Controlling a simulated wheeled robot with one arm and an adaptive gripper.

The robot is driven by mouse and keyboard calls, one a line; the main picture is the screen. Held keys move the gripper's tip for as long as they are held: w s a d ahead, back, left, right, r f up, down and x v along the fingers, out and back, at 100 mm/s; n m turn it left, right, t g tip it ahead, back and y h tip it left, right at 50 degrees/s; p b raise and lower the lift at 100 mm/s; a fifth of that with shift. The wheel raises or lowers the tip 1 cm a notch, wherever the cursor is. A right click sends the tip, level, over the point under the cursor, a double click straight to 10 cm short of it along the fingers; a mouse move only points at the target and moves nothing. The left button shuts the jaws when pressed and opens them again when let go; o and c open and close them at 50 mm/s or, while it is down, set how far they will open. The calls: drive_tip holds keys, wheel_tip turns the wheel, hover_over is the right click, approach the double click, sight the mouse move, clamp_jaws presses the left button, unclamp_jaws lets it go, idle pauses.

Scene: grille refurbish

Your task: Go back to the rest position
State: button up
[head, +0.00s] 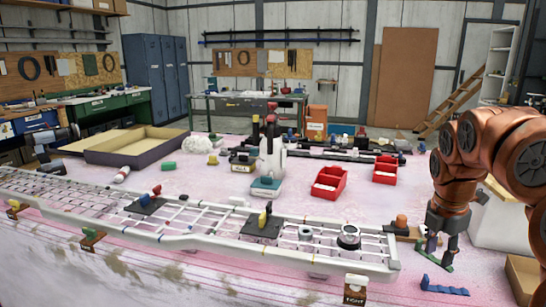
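My arm comes in from the right edge, copper-brown and bent over. My gripper (441,246) points down at the right end of the pink-white table (215,195). Its two dark fingers look apart, with no object clearly held between them. A small green piece (437,267) lies just below the fingertips; I cannot tell if they touch it. The long white grille (180,242) lies along the front of the table, to the left of my gripper. Dark pads (262,228) and a dark round part (349,236) rest on it.
Near my gripper are an orange knob on a wooden block (402,226), a blue stepped piece (444,287) and a labelled wooden block (355,289). Two red bins (329,184), a white bottle (272,150) and an open box (130,145) stand farther back. A white box stands right of my gripper.

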drive_tip(key=s+a+f+m, duration=0.2)
drive_tip(key=s+a+m, duration=0.25)
drive_tip(key=a, duration=0.45)
drive_tip(key=s+a+f+m+g+y, duration=0.1)
drive_tip(key=s+a+f+m, duration=0.25)
drive_tip(key=s+m, duration=0.35)
drive_tip(key=s+a+f+m+g, duration=0.25)
drive_tip(key=s+a+m, duration=0.2)
drive_tip(key=s, duration=0.45)
drive_tip(key=s+a+f+m+y, duration=0.1)
drive_tip(key=s+a+f+m, duration=0.35)
drive_tip(key=s, duration=0.35)
drive_tip(key=s+p+v, duration=0.2)
drive_tip(key=p+v, duration=1.3)
drive_tip(key=v, duration=0.1)
drive_tip(key=shift+a+r+t, duration=0.45)
drive_tip(key=shift+a+r, duration=0.2)
